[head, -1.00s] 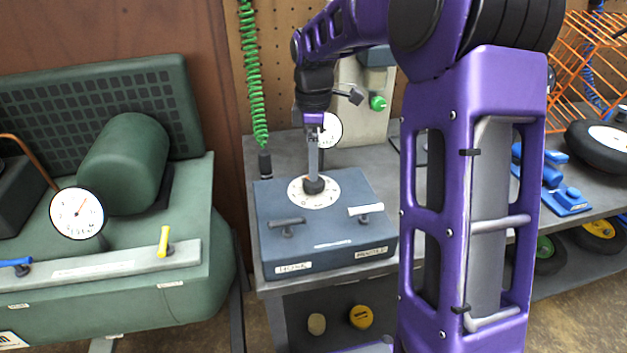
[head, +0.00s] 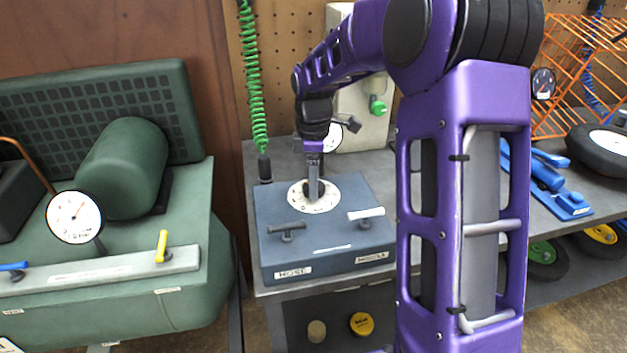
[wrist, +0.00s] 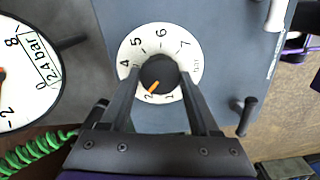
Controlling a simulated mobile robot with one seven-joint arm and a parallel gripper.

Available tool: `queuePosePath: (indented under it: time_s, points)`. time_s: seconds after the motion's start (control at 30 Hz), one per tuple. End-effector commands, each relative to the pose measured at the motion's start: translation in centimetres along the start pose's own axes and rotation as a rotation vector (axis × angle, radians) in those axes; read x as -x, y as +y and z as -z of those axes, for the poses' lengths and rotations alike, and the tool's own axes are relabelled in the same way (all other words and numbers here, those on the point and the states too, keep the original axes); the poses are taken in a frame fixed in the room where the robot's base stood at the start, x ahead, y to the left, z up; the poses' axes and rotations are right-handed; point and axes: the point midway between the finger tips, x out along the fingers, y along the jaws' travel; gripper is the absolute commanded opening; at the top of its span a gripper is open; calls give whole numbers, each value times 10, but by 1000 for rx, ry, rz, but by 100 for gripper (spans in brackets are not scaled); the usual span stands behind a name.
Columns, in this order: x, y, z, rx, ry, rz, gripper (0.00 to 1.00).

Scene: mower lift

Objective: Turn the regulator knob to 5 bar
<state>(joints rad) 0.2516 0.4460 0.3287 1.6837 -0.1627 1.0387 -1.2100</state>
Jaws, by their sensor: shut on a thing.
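The regulator knob (wrist: 158,72) is a black knob with an orange pointer, in the middle of a white numbered dial (wrist: 131,50). In the wrist view the pointer is toward the 2. My gripper (wrist: 160,84) is around the knob with one finger on each side, shut on it. In the head view my gripper (head: 315,192) reaches straight down to the dial (head: 332,200) on the blue-grey box (head: 350,236); its fingers mostly hide the knob there. A round gauge (wrist: 22,85) beside the box reads "2.4 bar" in the wrist view.
A dark lever (head: 287,229) and a white lever (head: 366,213) stand on the box near the dial. A green coiled hose (head: 252,90) hangs behind left. A green compressor (head: 160,290) with its own gauge (head: 74,217) is left. A blue tool (head: 550,180) lies right.

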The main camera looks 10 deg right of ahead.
Motion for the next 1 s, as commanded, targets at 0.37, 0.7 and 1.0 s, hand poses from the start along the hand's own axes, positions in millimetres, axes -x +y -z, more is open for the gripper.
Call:
queuePosePath:
  time_s: [0.37, 0.7, 1.0]
  points:
    - [1, 0, 0, -13, 0, 0, 7]
    - [3, 0, 1, -176, 0, 1, 7]
    - [3, 0, 1, -450, 0, 1, 7]
